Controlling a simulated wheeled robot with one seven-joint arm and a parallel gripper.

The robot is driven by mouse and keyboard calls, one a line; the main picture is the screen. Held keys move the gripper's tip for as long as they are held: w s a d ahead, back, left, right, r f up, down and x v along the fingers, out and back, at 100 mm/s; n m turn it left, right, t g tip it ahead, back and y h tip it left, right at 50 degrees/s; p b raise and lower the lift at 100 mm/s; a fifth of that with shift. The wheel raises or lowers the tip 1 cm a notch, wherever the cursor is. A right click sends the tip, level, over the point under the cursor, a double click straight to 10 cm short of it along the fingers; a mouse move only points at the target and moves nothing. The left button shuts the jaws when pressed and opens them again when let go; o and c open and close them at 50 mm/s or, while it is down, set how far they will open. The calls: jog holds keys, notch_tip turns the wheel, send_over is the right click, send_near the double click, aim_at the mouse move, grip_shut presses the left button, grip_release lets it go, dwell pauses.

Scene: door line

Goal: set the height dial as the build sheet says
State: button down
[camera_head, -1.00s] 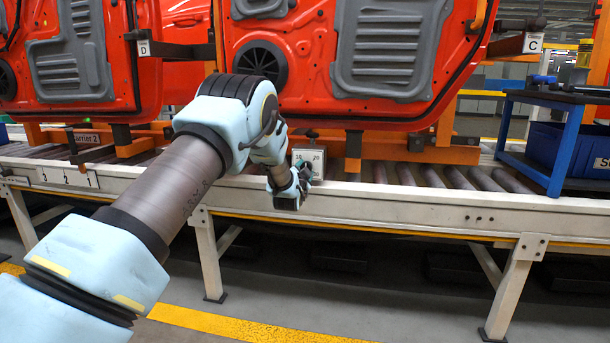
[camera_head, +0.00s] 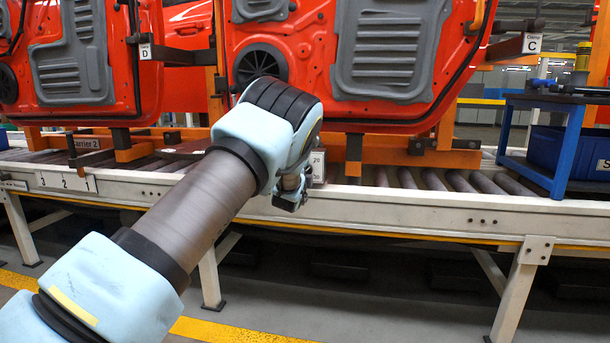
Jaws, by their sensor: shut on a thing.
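The white height dial plate (camera_head: 318,166) stands at the conveyor's near rail, below the red door. Only its right edge shows, with small numbers, one reading 20. My wrist and gripper hide the knob and the rest of the scale, so the dial's setting cannot be read. My gripper (camera_head: 290,198) is right at the front of the plate, seen from behind. It is shut on the dial's knob, though the fingertips are mostly hidden. No build sheet can be made out in this view.
Red car doors (camera_head: 385,60) hang on orange carriers above the roller conveyor (camera_head: 430,215). Plates 3, 2, 1 (camera_head: 62,181) are on the rail at left. A blue stand (camera_head: 557,150) with a blue bin (camera_head: 575,155) is at right. Floor in front is open.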

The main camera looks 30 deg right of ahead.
dwell(0.5)
jog(key=shift+c, duration=1.5)
grip_release()
jog(key=v, duration=1)
jog(key=shift+s+a+p, duration=0.3)
jog(key=shift+p, duration=0.1)
